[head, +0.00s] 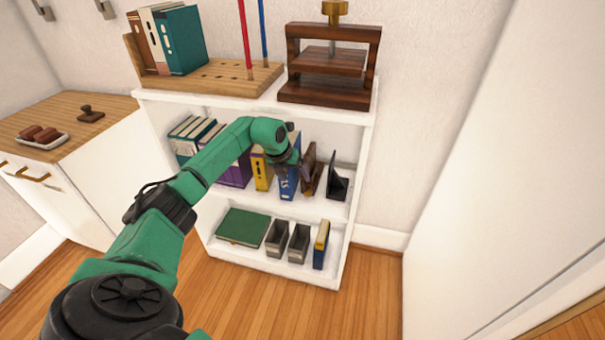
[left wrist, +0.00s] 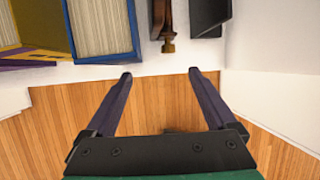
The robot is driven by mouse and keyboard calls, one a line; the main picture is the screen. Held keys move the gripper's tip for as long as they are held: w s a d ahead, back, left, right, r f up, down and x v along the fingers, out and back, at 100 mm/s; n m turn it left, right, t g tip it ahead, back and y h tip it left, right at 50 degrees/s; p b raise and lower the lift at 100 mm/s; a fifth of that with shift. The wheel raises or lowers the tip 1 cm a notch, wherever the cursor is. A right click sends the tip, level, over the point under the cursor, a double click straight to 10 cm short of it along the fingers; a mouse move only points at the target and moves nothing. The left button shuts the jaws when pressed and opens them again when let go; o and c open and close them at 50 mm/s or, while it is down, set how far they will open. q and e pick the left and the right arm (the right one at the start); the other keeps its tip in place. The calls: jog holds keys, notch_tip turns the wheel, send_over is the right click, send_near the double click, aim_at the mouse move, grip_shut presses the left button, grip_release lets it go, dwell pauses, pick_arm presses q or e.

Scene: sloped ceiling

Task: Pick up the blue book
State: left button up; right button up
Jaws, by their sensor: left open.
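A blue book (head: 288,187) stands upright on the middle shelf, right of a yellow book (head: 262,170). My left arm hides part of it in the head view. In the left wrist view the blue book (left wrist: 135,35) shows its pale page edges at the upper left. My left gripper (head: 304,172) is in front of the middle shelf, close to the blue book. In the left wrist view the left gripper (left wrist: 160,73) is open, with nothing between its fingers. The blue book is left of and beyond the fingertips. My right gripper is not in view.
A brown wooden object (head: 309,172) and a black bookend (head: 338,184) stand right of the blue book. The white bookcase (head: 357,190) also holds purple books, a green book (head: 243,227), grey bins and a blue-yellow book (head: 321,246). A wooden press (head: 330,92) is on top.

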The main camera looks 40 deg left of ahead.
pick_arm(q)
jog(key=shift+g+y, duration=0.3)
jog(key=shift+y, duration=0.5)
jog(key=a+f, duration=0.1)
jog(key=w+a+f, duration=0.1)
jog(key=a+f, duration=0.1)
jog(key=w+a+f+b, duration=0.1)
jog(key=a+f, duration=0.1)
jog(key=shift+s+r, duration=0.1)
grip_shut()
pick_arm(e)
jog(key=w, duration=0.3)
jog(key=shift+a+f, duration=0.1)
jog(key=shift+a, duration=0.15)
